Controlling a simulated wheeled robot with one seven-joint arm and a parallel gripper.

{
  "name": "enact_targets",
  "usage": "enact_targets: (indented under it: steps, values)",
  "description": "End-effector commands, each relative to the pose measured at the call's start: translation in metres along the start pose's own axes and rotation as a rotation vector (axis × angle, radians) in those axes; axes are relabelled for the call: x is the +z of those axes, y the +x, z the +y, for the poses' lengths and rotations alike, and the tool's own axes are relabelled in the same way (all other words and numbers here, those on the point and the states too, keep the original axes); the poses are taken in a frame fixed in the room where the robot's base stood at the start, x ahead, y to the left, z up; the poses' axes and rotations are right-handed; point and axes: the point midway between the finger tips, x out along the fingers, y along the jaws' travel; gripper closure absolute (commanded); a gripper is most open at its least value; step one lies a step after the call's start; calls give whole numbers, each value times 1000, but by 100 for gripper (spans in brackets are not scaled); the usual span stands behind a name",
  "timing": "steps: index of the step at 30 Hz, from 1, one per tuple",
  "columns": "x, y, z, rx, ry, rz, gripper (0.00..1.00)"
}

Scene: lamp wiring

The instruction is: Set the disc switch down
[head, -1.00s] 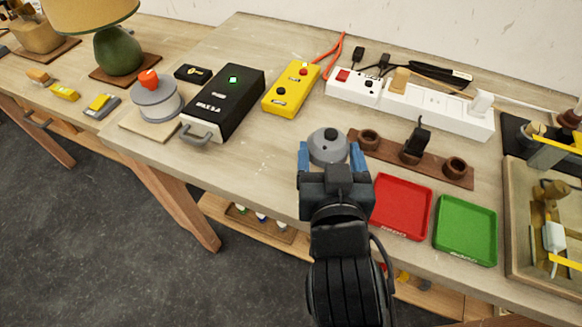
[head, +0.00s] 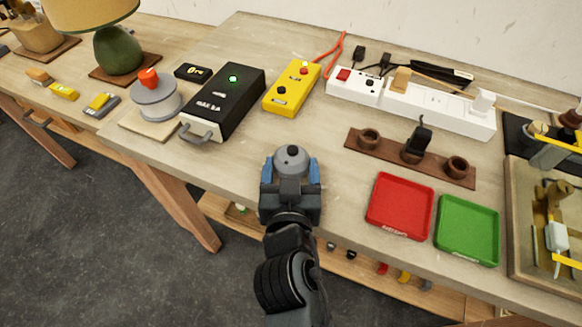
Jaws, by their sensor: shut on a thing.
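The disc switch (head: 291,160) is a round grey disc with a small dark knob on top. My gripper (head: 291,172) is shut on it, with a blue finger on each side. It is over the bare wood near the table's front edge, in the middle of the head view. Whether the disc touches the table or hangs just above it I cannot tell. The underside of the disc is hidden by my gripper.
A brown holder with cups (head: 378,152), a red tray (head: 401,205) and a green tray (head: 467,230) lie to the right. A black box (head: 225,102) and a yellow box (head: 292,88) stand behind to the left. Bare wood (head: 215,160) is free left of the disc.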

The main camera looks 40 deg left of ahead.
Motion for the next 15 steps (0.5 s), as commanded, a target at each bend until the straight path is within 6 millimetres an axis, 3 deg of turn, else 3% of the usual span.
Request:
enact_targets:
  steps: [6,7,15]
  values:
    - [4,1,0,1,0,0,57]
    - [4,1,0,1,0,0,24]
    - [3,1,0,0,0,0,0]
